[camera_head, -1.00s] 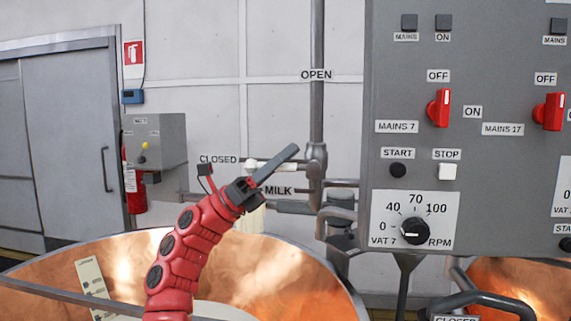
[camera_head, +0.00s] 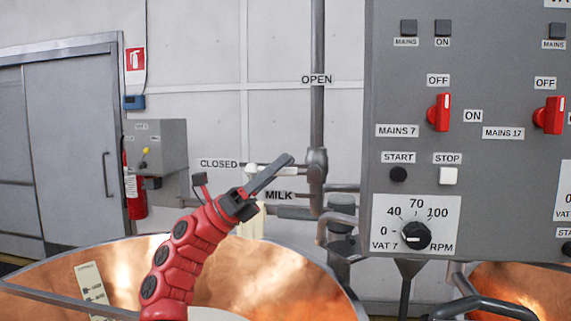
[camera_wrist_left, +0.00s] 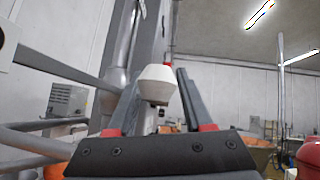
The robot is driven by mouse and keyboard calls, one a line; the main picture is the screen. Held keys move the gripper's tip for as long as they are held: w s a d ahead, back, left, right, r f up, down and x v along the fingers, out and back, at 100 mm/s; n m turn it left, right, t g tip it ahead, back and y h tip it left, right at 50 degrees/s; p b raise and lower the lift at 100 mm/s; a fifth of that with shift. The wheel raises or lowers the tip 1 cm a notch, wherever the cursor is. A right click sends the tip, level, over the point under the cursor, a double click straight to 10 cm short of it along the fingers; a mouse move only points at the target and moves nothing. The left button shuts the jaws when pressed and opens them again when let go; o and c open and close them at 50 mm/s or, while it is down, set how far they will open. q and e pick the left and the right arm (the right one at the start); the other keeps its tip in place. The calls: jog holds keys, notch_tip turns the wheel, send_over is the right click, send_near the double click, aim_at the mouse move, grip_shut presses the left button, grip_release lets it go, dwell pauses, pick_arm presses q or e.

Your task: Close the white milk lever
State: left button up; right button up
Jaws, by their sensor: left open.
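The white milk lever (camera_head: 250,168) is at the pipe in the middle of the head view, beside the CLOSED label and above the MILK label. Its rod runs roughly level toward the upright pipe, and my gripper hides part of it. My left gripper (camera_head: 277,166) is open in front of it, fingers pointing up and right. In the left wrist view, the lever's white knob (camera_wrist_left: 155,82) shows between the two fingers (camera_wrist_left: 157,100). I cannot tell whether they touch it. My right gripper is not in view.
A copper vat (camera_head: 285,275) lies below my left arm. A grey control panel (camera_head: 500,210) with red switches stands close on the right. The upright pipe (camera_head: 317,120) and side pipes are just right of the gripper. A grey box (camera_head: 155,145) hangs on the left.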

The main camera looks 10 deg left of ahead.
pick_arm(q)
jog(key=b+v, duration=0.3)
jog(key=v, duration=1.3)
jog(key=shift+b, duration=0.35)
jog(key=shift+w, duration=0.1)
